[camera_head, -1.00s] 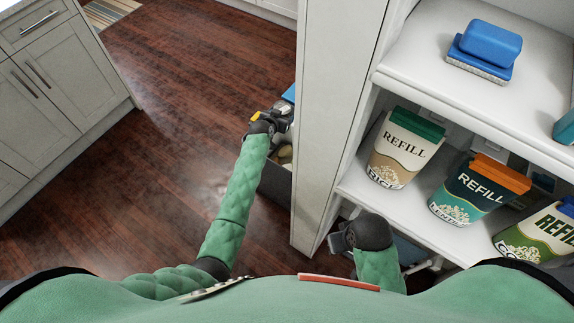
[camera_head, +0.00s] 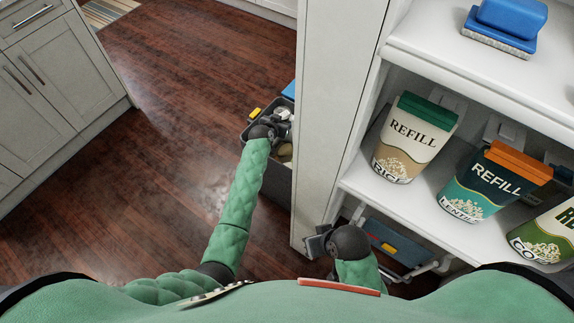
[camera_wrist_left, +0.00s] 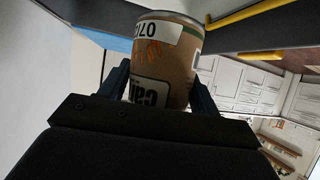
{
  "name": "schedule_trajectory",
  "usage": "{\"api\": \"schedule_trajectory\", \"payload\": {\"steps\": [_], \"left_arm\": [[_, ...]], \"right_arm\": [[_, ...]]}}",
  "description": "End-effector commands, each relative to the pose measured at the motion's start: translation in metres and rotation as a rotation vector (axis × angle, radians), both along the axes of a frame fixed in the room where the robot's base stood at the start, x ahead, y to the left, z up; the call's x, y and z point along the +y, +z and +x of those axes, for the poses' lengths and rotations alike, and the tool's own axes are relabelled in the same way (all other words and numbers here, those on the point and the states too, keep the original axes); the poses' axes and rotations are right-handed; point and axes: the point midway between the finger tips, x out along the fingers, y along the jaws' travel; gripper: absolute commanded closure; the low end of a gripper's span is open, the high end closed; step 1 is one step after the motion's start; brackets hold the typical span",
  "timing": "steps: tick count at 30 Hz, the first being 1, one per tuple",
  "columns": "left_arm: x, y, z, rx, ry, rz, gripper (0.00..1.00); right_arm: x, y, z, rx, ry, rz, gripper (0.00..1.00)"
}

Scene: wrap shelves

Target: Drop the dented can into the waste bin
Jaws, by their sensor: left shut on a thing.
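My left gripper (camera_head: 281,123) is over the waste bin (camera_head: 277,182), a dark grey container beside the end panel of the shelf. In the left wrist view, my left gripper (camera_wrist_left: 158,92) is shut on the can (camera_wrist_left: 165,62), which has a tan label with white patches and upside-down lettering. No dent can be made out on the side that shows. In the head view the can is mostly hidden by the gripper. My right gripper (camera_head: 316,243) is low by the foot of the shelf; its fingers are too unclear to tell their state.
A white shelf unit (camera_head: 440,206) on the right holds refill packs, including a rice pack (camera_head: 413,140) and a lentil pack (camera_head: 488,182). A blue sponge or brush (camera_head: 507,20) lies on the upper shelf. Open wooden floor (camera_head: 170,90) lies left of the bin.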

Motion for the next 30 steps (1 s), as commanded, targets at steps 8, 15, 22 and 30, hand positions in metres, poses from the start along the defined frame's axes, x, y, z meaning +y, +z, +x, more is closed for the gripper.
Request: {"api": "schedule_trajectory", "payload": {"steps": [8,15,22,30], "left_arm": [[0.0,-0.001,0.0,-0.001,0.0,0.0,0.7],[0.0,-0.001,0.0,-0.001,0.0,0.0,0.12],[0.0,-0.002,0.0,0.001,0.0,0.001,0.12],[0.008,0.006,-0.015,-0.002,0.0,0.003,0.12]], "right_arm": [[0.002,-0.002,0.001,-0.005,0.002,0.006,1.0],[0.002,-0.002,0.0,-0.004,0.001,0.005,1.0],[0.002,-0.003,0.0,-0.003,0.002,0.004,1.0],[0.002,-0.003,0.0,-0.005,0.002,0.006,1.0]]}}
